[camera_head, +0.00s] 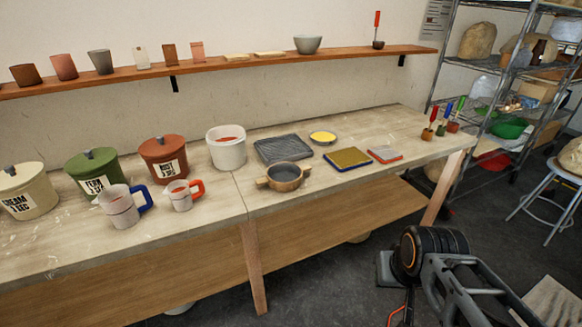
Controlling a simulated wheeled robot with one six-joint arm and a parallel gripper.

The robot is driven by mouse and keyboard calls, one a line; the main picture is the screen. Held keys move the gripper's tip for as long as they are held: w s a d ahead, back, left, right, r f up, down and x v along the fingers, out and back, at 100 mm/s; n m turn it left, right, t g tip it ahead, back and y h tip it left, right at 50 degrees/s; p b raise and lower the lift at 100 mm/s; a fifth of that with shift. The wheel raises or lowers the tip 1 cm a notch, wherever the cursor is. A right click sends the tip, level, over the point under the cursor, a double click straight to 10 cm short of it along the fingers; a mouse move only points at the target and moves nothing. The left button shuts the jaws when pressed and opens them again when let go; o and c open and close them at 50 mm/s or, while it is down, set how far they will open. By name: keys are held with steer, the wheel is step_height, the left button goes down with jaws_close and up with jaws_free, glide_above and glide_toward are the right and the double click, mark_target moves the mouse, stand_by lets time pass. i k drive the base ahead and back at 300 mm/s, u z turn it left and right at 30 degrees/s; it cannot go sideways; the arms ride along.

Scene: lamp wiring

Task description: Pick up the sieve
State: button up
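The sieve (283,178) looks like a round, tan, wood-coloured ring with a stub handle on each side and a dark grey inside. It sits on the pale workbench (225,215), near the front edge and right of the board seam. Part of my arm shows at the lower right, in front of the bench and well apart from the sieve. No gripper fingers can be made out there, and nothing touches the sieve.
A dark ribbed tray (283,149) lies just behind the sieve. A white bucket (226,147) stands to its left, and a yellow-topped tray (348,159) lies to its right. Two measuring jugs (183,194) stand further left. A stool (549,190) and wire shelving (480,65) are at right.

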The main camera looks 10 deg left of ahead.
mark_target(281, 177)
steer(key=u, duration=0.25)
steer(key=i, duration=0.75)
steer(key=u, duration=1.3)
steer(key=i, duration=0.65)
steer(key=u, duration=0.7)
